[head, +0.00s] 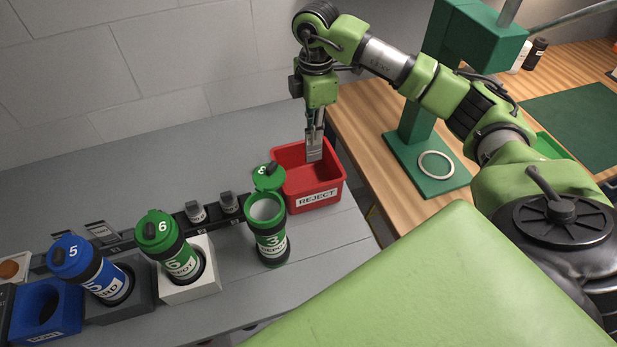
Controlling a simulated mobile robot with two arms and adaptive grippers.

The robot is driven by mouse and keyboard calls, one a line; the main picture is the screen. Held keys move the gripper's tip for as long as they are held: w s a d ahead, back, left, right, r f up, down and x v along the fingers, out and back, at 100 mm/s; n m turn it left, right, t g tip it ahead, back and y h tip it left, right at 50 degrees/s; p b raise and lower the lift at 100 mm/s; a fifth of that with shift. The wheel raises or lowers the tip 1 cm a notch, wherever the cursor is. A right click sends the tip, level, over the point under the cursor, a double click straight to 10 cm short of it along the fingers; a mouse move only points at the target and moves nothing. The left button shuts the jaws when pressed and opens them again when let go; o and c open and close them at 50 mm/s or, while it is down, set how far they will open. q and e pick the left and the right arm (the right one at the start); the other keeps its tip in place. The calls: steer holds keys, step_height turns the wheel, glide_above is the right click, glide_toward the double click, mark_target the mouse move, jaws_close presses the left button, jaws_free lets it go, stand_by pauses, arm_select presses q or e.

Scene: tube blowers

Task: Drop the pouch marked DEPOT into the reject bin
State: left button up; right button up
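The red reject bin (329,187), labelled REJECT, stands at the right end of the grey bench. My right gripper (314,150) points down over the bin, its fingertips at or just inside the opening. Its fingers look close together from this side; I cannot tell whether anything is between them. My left gripper is not in view.
A closed green DEPOT tube marked 6 (171,249) and a closed blue tube marked 5 (92,271) stand in holders further left. A blue block (45,312) with a round opening is at lower left. A green press-like stand (418,140) is on the wooden table.

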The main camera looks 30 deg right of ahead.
steer(key=o, duration=0.4)
steer(key=shift+r, duration=0.1)
steer(key=shift+r, duration=0.3)
step_height(320, 180, up, 11)
steer(key=shift+r, duration=0.15)
stand_by(0.4)
